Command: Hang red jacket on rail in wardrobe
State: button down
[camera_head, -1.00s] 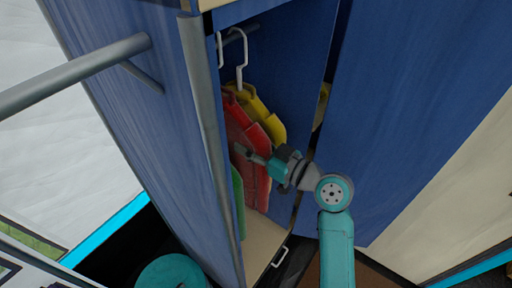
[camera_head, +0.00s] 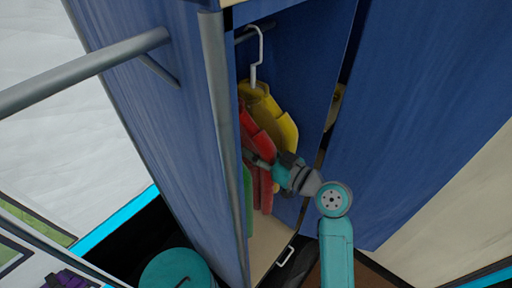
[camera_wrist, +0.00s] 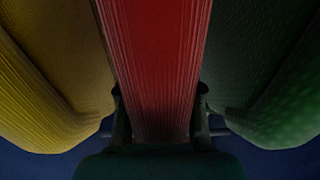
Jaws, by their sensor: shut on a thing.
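The red jacket (camera_head: 256,134) is inside the blue wardrobe (camera_head: 188,120), between a yellow jacket (camera_head: 272,115) and a green garment (camera_head: 247,198). My gripper (camera_head: 251,158) reaches in through the opening and is shut on the red jacket. In the wrist view the red jacket (camera_wrist: 155,60) runs between the two fingers, with yellow on its left and green on its right. The rail (camera_head: 244,36) shows only in part at the top. A white hanger (camera_head: 257,55) above the yellow jacket reaches it. The red jacket's hanger is hidden, so I cannot tell whether it is on the rail.
A grey post (camera_head: 222,120) edges the opening on the left and hides part of the garments. A blue panel (camera_head: 430,110) stands on the right. A grey bar (camera_head: 85,72) sticks out at the left. A teal round container (camera_head: 175,270) is at the bottom.

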jog(key=c, duration=0.7)
grip_release()
jog(key=shift+d, duration=0.1)
jog(key=v, duration=1.2)
